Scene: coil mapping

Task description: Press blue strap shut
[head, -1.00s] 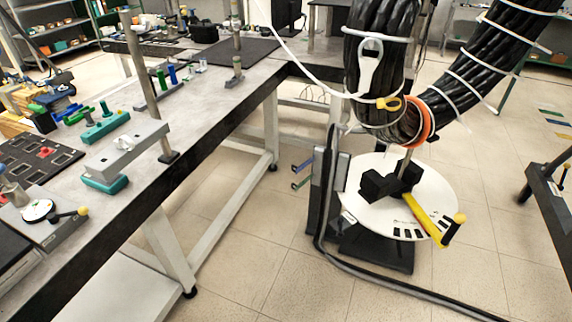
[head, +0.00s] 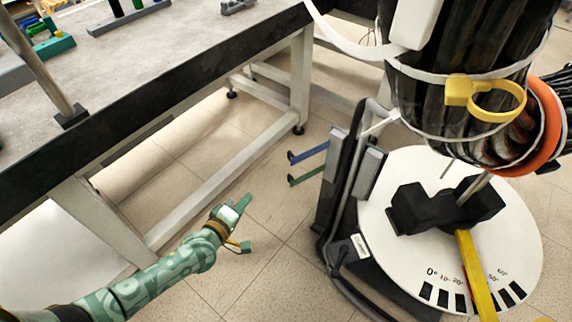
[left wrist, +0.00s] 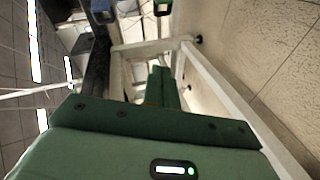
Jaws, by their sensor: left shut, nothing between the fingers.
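The blue strap (head: 308,152) sticks out to the left from the black upright stand (head: 335,180) in the head view. Its free end is turned up and stands apart from anything else. A similar green strap (head: 307,179) sits just below it. My left gripper (head: 243,202) is shut and empty, to the left of and below both straps in the picture, not touching them. My right gripper is not in view.
A white round dial plate (head: 400,250) with a yellow lever (head: 474,270) stands right of the upright. A thick black cable bundle (head: 460,70) with an orange ring hangs above it. The grey workbench (head: 190,50) is at left. Open floor lies between.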

